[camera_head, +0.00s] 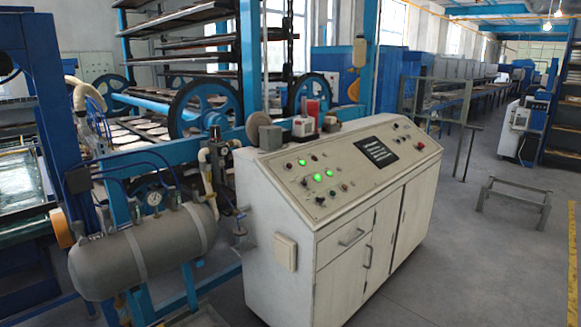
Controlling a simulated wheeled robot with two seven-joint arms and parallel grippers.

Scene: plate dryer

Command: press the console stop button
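The console (330,255) is a cream cabinet with a sloped top panel, standing in the middle of the view. Its panel holds several small buttons and knobs. I cannot tell which control is the stop button, as labels are too small to read. Neither of my grippers is in view.
A grey pressure tank (140,258) with a gauge stands left of the console. A blue-framed machine with wheels (205,108) is behind. Red and white items (305,126) stand on the console's back edge. A low metal stand (514,200) is at right; floor before the console's right side is clear.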

